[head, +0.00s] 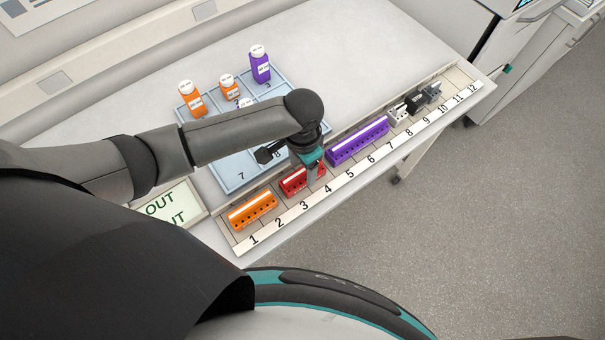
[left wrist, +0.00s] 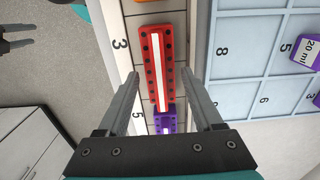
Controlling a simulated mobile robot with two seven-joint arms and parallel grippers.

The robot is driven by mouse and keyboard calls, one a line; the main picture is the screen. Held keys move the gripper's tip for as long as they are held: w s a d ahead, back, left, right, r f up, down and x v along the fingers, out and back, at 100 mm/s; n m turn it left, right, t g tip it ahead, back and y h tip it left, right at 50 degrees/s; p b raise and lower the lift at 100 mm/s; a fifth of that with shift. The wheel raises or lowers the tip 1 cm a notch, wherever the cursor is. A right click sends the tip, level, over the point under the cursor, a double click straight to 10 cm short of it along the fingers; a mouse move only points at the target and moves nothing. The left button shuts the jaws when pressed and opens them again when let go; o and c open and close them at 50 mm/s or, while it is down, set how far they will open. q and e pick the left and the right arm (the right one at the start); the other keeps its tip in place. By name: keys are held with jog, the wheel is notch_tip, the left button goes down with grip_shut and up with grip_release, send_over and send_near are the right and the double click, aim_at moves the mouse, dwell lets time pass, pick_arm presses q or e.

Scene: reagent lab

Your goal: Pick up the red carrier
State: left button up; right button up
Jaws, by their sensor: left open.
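The red carrier (head: 292,183) sits in the numbered rack around slots 3 and 4, partly hidden by my left gripper in the head view. In the left wrist view the red carrier (left wrist: 156,62) is a long block with a white stripe and dark holes. My left gripper (head: 314,172) is over the rack at the carrier's right end. In the wrist view my left gripper (left wrist: 160,74) is open and empty, with one finger on each side of the carrier's line. Whether the fingers touch it cannot be told. Part of my right gripper (left wrist: 18,36) seems to show at the wrist view's edge.
An orange carrier (head: 252,210) and a purple carrier (head: 357,141) sit in the rack on either side. Grey and black items (head: 415,102) stand farther right. A blue tray (head: 228,178) with several bottles lies behind the rack. An OUT sign (head: 170,205) is at left.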

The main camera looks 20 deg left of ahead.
pick_arm(q)
jog(key=shift+f, duration=1.35)
jog(key=shift+c, duration=0.2)
grip_shut()
